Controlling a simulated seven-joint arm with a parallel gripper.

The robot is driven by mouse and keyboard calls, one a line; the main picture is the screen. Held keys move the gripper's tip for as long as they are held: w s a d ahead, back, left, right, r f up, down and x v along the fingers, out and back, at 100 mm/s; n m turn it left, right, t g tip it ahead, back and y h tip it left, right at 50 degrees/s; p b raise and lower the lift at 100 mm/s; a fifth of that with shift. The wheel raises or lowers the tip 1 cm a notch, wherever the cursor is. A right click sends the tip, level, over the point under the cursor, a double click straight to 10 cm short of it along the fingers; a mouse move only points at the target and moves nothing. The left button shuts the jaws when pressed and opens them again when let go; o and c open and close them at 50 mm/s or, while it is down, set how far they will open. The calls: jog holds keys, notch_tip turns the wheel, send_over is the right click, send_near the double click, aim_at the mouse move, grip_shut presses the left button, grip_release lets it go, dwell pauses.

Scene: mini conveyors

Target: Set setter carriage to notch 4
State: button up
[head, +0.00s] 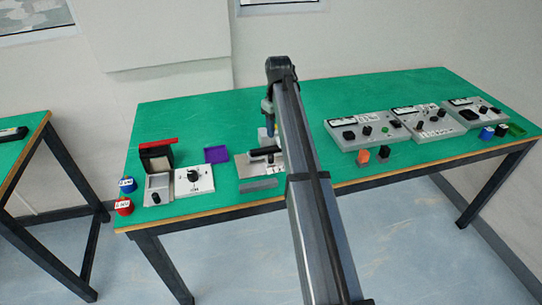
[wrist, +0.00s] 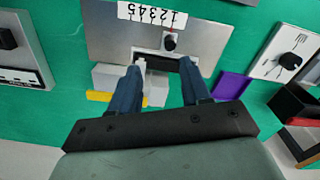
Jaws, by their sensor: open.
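The setter is a grey metal plate (wrist: 105,38) with a white number strip (wrist: 152,15) along its edge, upside down in the wrist view. Its carriage shows as a black knob (wrist: 170,42) below the right part of the strip; I cannot read its notch surely. A dark slot or bar lies just behind the knob. My gripper (wrist: 160,76) is open and empty, its two blue fingers apart, at the plate's far edge beyond the knob. In the head view the setter (head: 245,166) stands mid-table, and my gripper (head: 270,128) hangs over its back, partly hidden by my arm.
A purple tray (head: 216,154) and a white dial panel (head: 194,179) stand left of the setter. A box with a red lid (head: 158,143) is farther left. Several control panels (head: 358,129) stand to the right. The green table (head: 200,115) is clear behind the setter.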

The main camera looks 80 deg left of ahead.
aim_at(271, 155)
jog(key=f, duration=0.4)
jog(key=s+f, duration=0.1)
jog(key=f, duration=0.3)
jog(key=s+f, duration=0.1)
jog(key=f, duration=0.4)
jog(key=shift+a, duration=0.4)
jog(key=shift+c, duration=0.3)
grip_shut()
